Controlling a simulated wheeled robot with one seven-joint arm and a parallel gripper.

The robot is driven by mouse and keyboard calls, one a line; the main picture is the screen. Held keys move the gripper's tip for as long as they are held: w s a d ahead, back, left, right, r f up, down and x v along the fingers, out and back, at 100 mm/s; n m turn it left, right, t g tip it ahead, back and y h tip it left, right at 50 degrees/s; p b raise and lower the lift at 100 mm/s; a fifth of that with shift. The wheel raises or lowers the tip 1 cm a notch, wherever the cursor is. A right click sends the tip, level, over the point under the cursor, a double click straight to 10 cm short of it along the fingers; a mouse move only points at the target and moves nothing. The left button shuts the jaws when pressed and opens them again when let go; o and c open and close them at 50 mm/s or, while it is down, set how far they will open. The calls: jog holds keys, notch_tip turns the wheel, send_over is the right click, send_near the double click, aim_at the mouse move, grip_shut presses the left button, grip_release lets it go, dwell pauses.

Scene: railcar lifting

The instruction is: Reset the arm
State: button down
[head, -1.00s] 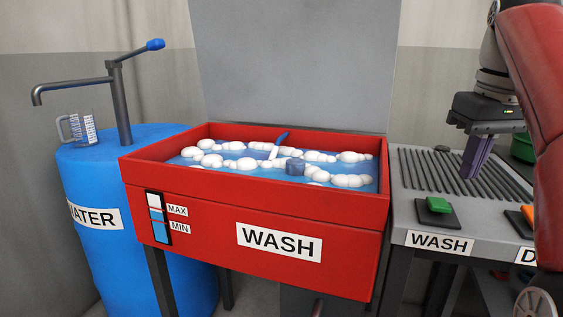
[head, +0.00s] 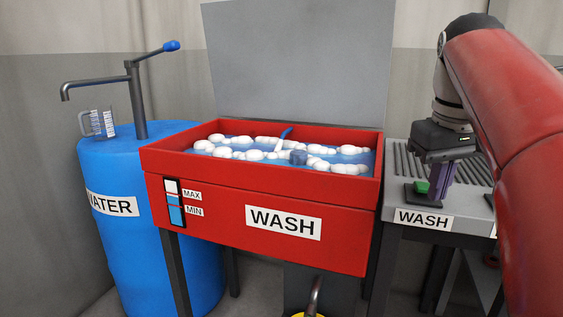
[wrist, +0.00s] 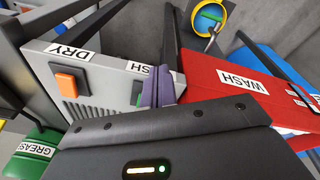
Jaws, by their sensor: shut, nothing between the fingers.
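My gripper (head: 437,186) points down over the grey ribbed bench (head: 404,158), beside the green WASH button (head: 421,187) in the head view. Its purple fingers are closed together with nothing between them. In the wrist view the purple fingers (wrist: 157,88) show above the dark gripper body, in front of the bench, and partly cover its WASH label. My red arm fills the right side of the head view and hides part of the bench.
The red WASH basin (head: 250,204) with foamy water stands left of the bench, its grey lid (head: 300,60) raised. A blue WATER barrel (head: 180,200) with a pump and a clear jug (head: 102,122) is further left. The wrist view shows an orange DRY button (wrist: 71,80) and a green GREASE container (wrist: 30,150).

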jog(key=s+a+f+t, duration=0.1)
jog(key=s+a+f, duration=0.2)
jog(key=f, duration=0.5)
jog(key=s+a+f+m+t, duration=0.1)
jog(key=s+a+f, duration=0.2)
jog(key=s+f, duration=0.3)
jog(key=s+a+f+t, duration=0.1)
jog(key=s+a+f, duration=0.2)
jog(key=f, duration=0.7)
jog(key=shift+s+a+m+t+y, duration=0.2)
jog(key=shift+s+m+t+y, duration=0.15)
jog(key=shift+s, duration=0.45)
